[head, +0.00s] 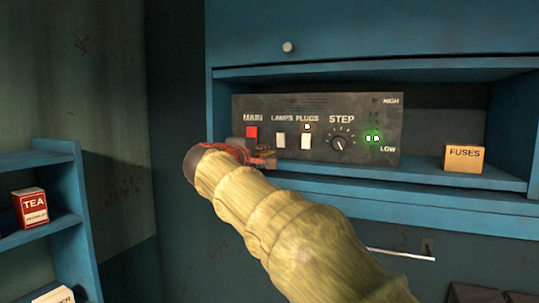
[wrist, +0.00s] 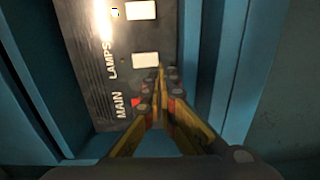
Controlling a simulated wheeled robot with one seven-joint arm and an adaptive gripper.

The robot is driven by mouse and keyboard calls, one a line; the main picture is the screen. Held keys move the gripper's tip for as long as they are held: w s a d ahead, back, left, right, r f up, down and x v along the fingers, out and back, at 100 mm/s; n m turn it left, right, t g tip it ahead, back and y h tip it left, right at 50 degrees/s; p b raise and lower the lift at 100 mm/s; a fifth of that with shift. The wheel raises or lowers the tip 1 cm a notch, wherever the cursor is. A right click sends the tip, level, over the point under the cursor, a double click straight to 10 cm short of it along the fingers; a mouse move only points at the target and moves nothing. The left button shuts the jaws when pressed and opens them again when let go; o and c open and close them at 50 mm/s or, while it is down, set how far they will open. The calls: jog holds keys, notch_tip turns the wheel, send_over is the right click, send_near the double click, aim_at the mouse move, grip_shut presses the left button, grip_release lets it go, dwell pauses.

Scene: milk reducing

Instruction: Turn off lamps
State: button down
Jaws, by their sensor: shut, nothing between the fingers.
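A dark control panel (head: 220,130) stands on a blue shelf, with a red MAIN switch (head: 252,132), a white LAMPS switch (head: 281,140) and a white PLUGS switch (head: 306,141). My gripper (head: 268,158) is just in front of the panel, below the MAIN and LAMPS switches. In the wrist view the closed fingertips (wrist: 160,72) are beside the lower edge of the LAMPS switch (wrist: 145,60); I cannot tell whether they touch it. The red MAIN switch (wrist: 137,102) is partly hidden by a finger. A small light (head: 307,127) glows above PLUGS; none glows above LAMPS.
A STEP knob (head: 340,138) and lit green LOW lights (head: 373,138) are at the panel's right. A FUSES box (head: 463,158) stands further right on the shelf. A blue cabinet door (head: 400,30) is above. A TEA box (head: 31,207) is on the left shelves.

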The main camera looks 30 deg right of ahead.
jog(key=f+b+v, duration=0.1)
jog(key=v, duration=0.6)
jog(key=shift+f, duration=0.35)
jog(key=shift+s+d, duration=0.1)
jog(key=shift+d, duration=0.05)
